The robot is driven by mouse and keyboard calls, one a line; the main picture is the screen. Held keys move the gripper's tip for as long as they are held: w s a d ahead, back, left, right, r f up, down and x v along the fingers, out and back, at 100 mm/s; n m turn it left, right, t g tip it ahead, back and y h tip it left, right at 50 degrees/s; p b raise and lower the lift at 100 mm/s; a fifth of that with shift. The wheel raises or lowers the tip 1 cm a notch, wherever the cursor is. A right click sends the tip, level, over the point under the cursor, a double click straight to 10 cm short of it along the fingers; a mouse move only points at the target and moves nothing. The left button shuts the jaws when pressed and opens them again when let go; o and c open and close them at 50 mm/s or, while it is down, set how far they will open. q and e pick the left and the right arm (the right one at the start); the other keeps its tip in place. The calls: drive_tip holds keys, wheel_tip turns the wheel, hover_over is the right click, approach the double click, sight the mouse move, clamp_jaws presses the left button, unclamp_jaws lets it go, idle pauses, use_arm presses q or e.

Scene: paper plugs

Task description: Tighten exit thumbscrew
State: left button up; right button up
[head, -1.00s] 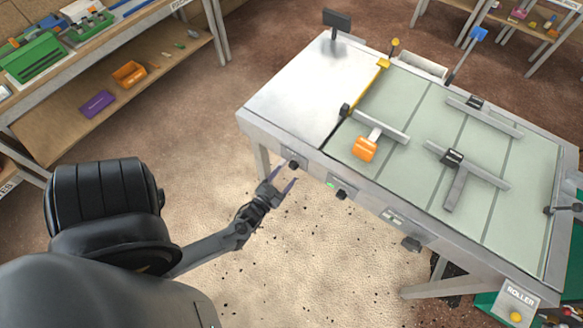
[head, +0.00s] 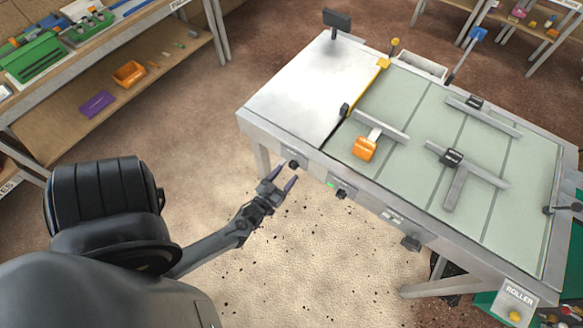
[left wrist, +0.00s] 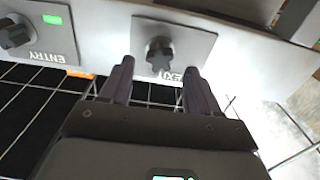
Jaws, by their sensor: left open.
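The exit thumbscrew is a dark lobed knob (left wrist: 160,56) on a grey plate marked EXIT, seen in the left wrist view. In the head view the exit thumbscrew (head: 293,165) is on the table's front face, near the left corner. My left gripper (head: 285,176) is open just in front of and below it. In the left wrist view the left gripper's (left wrist: 158,68) two purple fingers point at the knob, one to each side and nearer the camera. The knob appears between the fingertips, with no visible contact. My right gripper is not in view.
The entry knob (head: 341,194) with a green light is to the right on the same face; it also shows in the left wrist view (left wrist: 14,34). The table (head: 290,95) carries guide bars and an orange block (head: 364,148). Shelves (head: 150,85) stand at left. Floor between is clear.

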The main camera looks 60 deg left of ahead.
sight(292, 168)
use_arm(q)
drive_tip(key=shift+b+x, duration=0.3)
drive_tip(key=shift+x, duration=1.45)
drive_tip(key=shift+c, duration=0.2)
drive_tip(key=c, duration=1)
clamp_jaws()
drive_tip(key=shift+r+m, duration=0.1)
drive_tip(key=shift+m, duration=0.6)
drive_tip(key=shift+m+p, duration=0.4)
drive_tip(key=shift+m, duration=0.7)
drive_tip(key=o, duration=1)
unclamp_jaws()
